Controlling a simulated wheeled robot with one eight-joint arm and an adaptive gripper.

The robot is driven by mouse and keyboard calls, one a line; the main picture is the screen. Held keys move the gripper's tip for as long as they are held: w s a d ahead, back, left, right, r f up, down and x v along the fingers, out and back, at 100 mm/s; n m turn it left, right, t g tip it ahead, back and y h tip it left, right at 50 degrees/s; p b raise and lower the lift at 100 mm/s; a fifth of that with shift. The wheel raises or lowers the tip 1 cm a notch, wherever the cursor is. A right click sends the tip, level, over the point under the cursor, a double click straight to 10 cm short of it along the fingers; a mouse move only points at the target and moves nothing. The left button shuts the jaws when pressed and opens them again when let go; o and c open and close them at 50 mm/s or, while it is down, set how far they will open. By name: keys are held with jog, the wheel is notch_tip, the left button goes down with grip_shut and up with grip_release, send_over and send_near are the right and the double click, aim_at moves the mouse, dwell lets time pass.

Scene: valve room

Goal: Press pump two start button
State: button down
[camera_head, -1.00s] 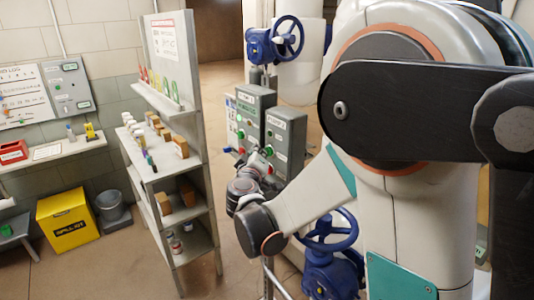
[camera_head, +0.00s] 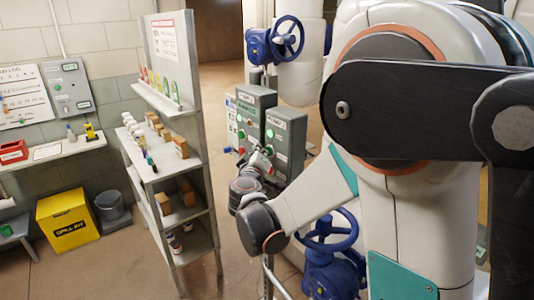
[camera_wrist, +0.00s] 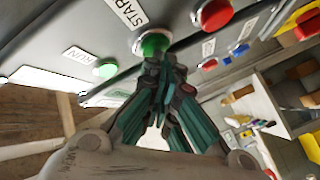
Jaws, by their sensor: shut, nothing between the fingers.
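Two grey-green control boxes stand in the middle of the head view, a nearer right one (camera_head: 287,140) and a farther left one (camera_head: 255,112). My gripper (camera_head: 262,161) is at the front of the right box, partly hidden behind my wrist. In the wrist view my gripper (camera_wrist: 164,68) is shut and empty. Its fingertips are at the lower edge of a green button (camera_wrist: 152,42) labelled START; whether they touch it or press it in, I cannot tell. A red button (camera_wrist: 215,13) sits beside it. A green RUN lamp (camera_wrist: 105,68) is on the other side. I cannot read the box's pump number.
A shelf unit (camera_head: 185,165) with small boxes and bottles stands left of my gripper. Blue valve wheels (camera_head: 287,38) are behind the boxes and below my arm (camera_head: 330,230). Another box with red buttons (camera_wrist: 308,26) shows in the wrist view. Open floor lies between shelf and boxes.

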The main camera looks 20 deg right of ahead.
jog(key=shift+a, duration=0.15)
jog(key=shift+s+a, duration=0.3)
jog(key=shift+a, duration=0.3)
jog(key=a, duration=0.1)
jog(key=s+a, duration=0.1)
jog(key=a, duration=0.2)
jog(key=shift+s+a+b, duration=0.25)
jog(key=shift+a+b, duration=0.05)
jog(key=shift+a, duration=0.1)
dwell(0.5)
